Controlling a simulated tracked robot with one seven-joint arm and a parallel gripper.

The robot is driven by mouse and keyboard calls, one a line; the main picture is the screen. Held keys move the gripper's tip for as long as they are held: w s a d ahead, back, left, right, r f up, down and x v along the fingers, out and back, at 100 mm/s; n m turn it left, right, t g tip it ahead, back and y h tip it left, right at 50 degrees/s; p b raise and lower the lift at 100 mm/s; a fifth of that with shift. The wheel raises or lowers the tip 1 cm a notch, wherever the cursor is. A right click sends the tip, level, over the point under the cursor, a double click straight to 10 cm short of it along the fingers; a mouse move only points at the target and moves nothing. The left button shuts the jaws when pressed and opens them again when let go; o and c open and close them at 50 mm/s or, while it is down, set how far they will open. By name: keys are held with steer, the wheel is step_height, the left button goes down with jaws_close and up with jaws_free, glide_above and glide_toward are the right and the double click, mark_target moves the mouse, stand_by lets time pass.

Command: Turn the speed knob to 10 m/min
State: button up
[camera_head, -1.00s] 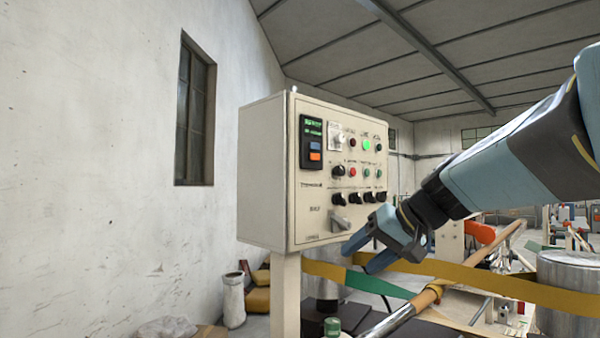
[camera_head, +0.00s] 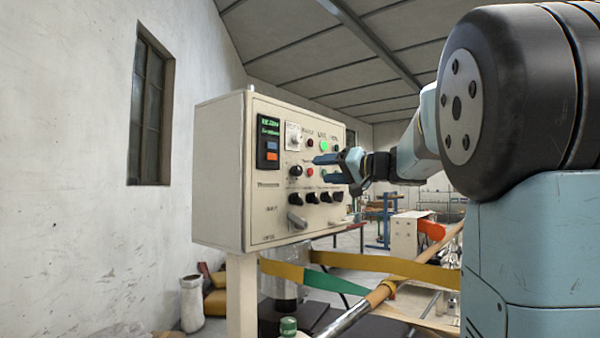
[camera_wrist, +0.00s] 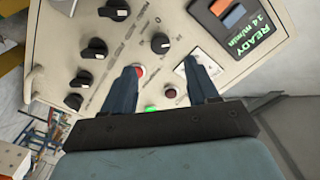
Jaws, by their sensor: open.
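The control panel (camera_head: 262,215) is a cream box on a post. Its display (camera_head: 268,128) glows green; in the wrist view the display (camera_wrist: 256,28) reads READY, 14 m/min. Lower down is a row of black knobs (camera_head: 312,198). The labels are too small to tell which is the speed knob. My gripper (camera_head: 329,168) is open and empty before the buttons; in the wrist view its right finger partly covers the white plate.
A grey lever (camera_head: 297,221) sits low on the panel. A lit green button (camera_head: 323,145) and a red button (camera_head: 310,172) are near my fingers. Yellow and green bands (camera_head: 320,275) cross below right. The wall (camera_head: 80,200) is at left.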

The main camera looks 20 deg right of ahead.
mark_target(300, 170)
steer(key=x, duration=0.9)
steer(key=shift+c, duration=0.3)
steer(key=c, duration=1)
steer(key=shift+d+f+m, duration=0.1)
steer(key=shift+m, duration=0.2)
steer(key=o, duration=1.1)
steer(key=shift+c, duration=0.2)
steer(key=shift+s, duration=0.15)
steer(key=v, duration=1.3)
steer(key=shift+s+d, duration=0.15)
steer(key=shift+s, duration=0.1)
